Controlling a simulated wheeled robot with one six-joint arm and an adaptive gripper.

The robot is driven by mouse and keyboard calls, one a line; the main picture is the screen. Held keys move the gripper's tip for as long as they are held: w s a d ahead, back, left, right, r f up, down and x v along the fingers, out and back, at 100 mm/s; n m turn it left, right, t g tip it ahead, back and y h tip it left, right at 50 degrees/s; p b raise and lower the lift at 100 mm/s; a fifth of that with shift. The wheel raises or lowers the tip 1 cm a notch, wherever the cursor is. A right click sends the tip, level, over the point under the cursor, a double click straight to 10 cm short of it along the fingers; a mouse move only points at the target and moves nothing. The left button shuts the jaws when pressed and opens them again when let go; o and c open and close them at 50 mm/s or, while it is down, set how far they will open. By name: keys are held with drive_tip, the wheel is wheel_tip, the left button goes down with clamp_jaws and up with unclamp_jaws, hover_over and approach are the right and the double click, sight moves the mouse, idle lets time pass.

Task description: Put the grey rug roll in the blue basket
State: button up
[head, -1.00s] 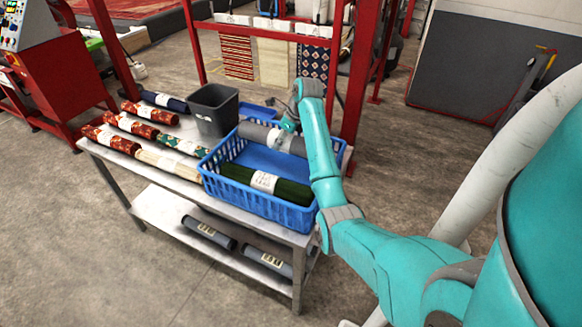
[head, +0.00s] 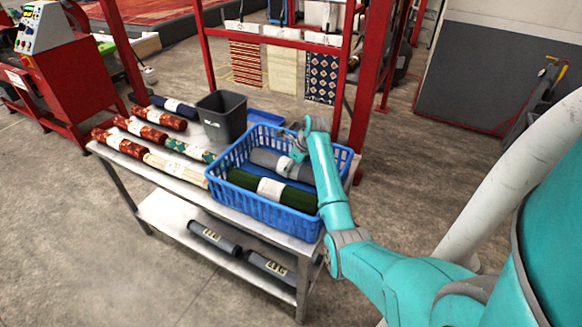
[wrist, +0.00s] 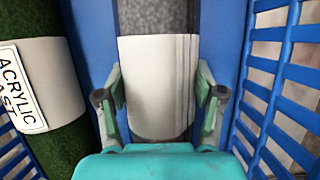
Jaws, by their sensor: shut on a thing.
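The grey rug roll (head: 266,160) with a white paper band lies low inside the blue basket (head: 270,212), beside a dark green roll (head: 244,180). In the wrist view the grey roll (wrist: 158,18) runs up the picture, with its white band (wrist: 157,85) between my fingers. My gripper (wrist: 160,100) is shut on the grey roll at this band. In the head view my gripper (head: 297,152) reaches down into the basket, and my arm covers the roll's right end. The basket's blue floor (wrist: 215,50) shows beside the roll; whether the roll touches it I cannot tell.
The basket stands at the right end of a metal table (head: 170,172). A dark grey bin (head: 222,117) stands behind it to the left. Several red, cream and teal rolls lie to the left. Two grey rolls lie on the lower shelf. The green roll's label (wrist: 20,90) reads ACRYLIC.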

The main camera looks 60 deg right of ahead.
drive_tip(key=o, duration=1.7)
drive_tip(key=v, duration=1.2)
drive_tip(key=shift+w, duration=0.1)
